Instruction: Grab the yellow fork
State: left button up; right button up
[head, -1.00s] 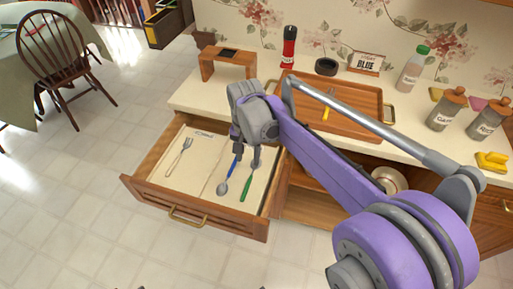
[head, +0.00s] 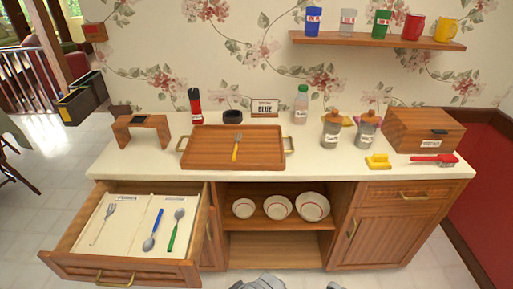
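The yellow fork (head: 235,150), with a yellow handle and grey tines pointing to the back, lies in the wooden tray (head: 205,153) on the counter. No gripper is near it. Grey parts of my own body show at the bottom edge, cut off by the frame; whether they include my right gripper's fingers cannot be told. My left gripper is not in view.
The open drawer (head: 120,265) at left holds a pale fork (head: 103,223), a blue spoon (head: 153,230) and a green spoon (head: 175,230).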

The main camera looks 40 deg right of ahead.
aim_at(234, 155)
jog(key=i+z, duration=0.15)
jog(key=z, duration=1.35)
